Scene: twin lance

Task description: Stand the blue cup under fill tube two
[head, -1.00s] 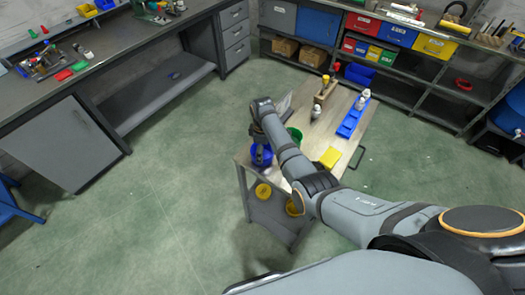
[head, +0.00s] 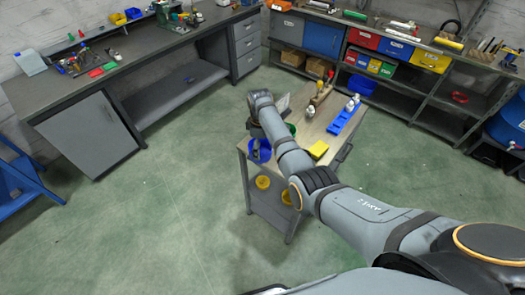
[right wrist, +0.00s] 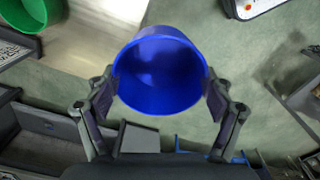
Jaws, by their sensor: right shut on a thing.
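The blue cup (head: 265,152) is at the near left corner of the small cart's top in the head view, partly hidden by my right arm. In the right wrist view the blue cup (right wrist: 160,98) shows its open mouth and empty inside. My right gripper (right wrist: 161,88) is shut on it, with one finger on each side of the wall. The cup appears held out past the cart's edge, over the floor. My left gripper is not in view. I cannot make out any fill tube in these frames.
A green cup (right wrist: 24,14) stands near the held cup. A workbench (head: 120,60) stands left, shelving at the back right.

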